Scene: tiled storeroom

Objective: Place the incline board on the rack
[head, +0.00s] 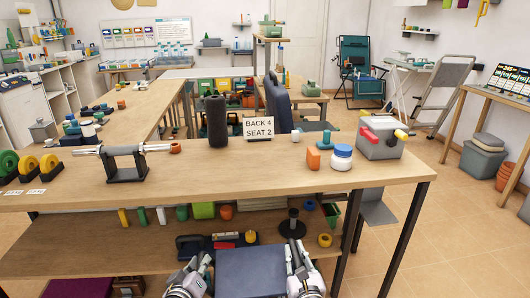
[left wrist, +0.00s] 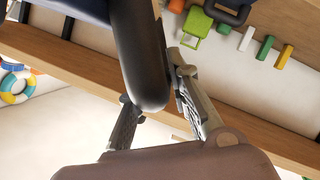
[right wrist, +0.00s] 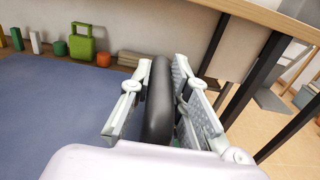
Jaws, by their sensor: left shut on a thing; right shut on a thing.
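The incline board (head: 250,275), a flat blue-grey panel, is at the bottom centre of the head view, in front of the table's lower shelf. My left gripper (head: 201,262) is shut on its left edge, and my right gripper (head: 294,249) is shut on its right edge. In the left wrist view, the board's dark rounded edge (left wrist: 146,70) lies between the fingers. In the right wrist view, the blue face (right wrist: 55,110) spreads left of the fingers, which clasp the dark edge. I cannot tell which thing is the rack.
The wooden table (head: 250,180) stands ahead. A sign (head: 258,128), an orange block (head: 313,158), a white jar (head: 341,157) and a grey box (head: 382,138) are on it. Its lower shelf (head: 90,243) holds small items and a black post (head: 293,222). A dark table leg (head: 405,240) is at right.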

